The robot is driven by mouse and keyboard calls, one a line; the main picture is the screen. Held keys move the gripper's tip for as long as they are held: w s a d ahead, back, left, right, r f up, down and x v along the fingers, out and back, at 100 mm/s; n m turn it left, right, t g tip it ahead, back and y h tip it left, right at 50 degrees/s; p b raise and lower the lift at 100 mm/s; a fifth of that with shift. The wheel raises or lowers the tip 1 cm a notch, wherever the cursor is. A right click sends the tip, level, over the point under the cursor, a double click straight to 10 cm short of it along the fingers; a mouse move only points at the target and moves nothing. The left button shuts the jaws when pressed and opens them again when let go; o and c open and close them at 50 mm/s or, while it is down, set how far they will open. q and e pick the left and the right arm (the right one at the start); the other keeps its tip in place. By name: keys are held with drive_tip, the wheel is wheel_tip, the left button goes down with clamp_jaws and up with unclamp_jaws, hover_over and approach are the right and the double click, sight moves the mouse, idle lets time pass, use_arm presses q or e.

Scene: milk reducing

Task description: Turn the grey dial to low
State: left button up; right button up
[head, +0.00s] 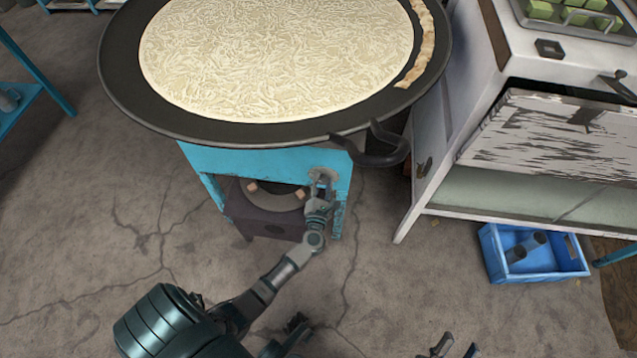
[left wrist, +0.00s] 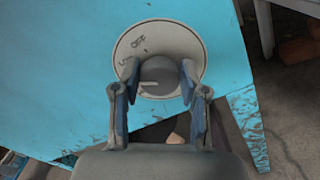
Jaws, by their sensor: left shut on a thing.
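The grey dial (left wrist: 158,75) sits on a round pale plate (left wrist: 190,40) fixed to the blue stand. The plate has dark lettering at its upper left; "OFF" can be read, and the rest is unclear. A short pale line shows on the dial's lower left. My left gripper (left wrist: 159,80) has one finger on each side of the dial and is shut on it. In the head view, my left gripper (head: 322,183) reaches the stand's front and hides most of the dial. My right gripper (head: 455,347) shows only its fingertips at the bottom edge; they are apart and empty.
A wide black pan (head: 120,85) holding a pale, wrinkled sheet of milk (head: 275,55) rests on the blue stand (head: 200,160). Its handle (head: 385,150) juts out just right of the dial. A white cabinet (head: 440,195) and blue crate (head: 545,262) stand right.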

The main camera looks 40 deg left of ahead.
use_arm(q)
drive_tip(key=shift+w+d+m+p, duration=0.1)
drive_tip(key=shift+m+p, duration=0.4)
drive_tip(key=shift+m, duration=0.4)
drive_tip(key=shift+f+m, duration=0.1)
drive_tip(key=shift+m, duration=0.4)
use_arm(e)
drive_tip(key=shift+w+a+f+n+g, duration=0.15)
drive_tip(key=shift+w+f+g, duration=0.55)
drive_tip(key=shift+f+g, duration=0.15)
drive_tip(key=shift+w+a+f+n+g, duration=0.1)
drive_tip(key=shift+w+f+n+g, duration=0.05)
drive_tip(key=shift+w+f+g, duration=0.7)
drive_tip(key=shift+s, duration=0.15)
use_arm(q)
drive_tip(key=o, duration=0.8)
drive_tip(key=shift+c, duration=0.2)
drive_tip(key=o, duration=0.4)
drive_tip(key=shift+f, duration=0.1)
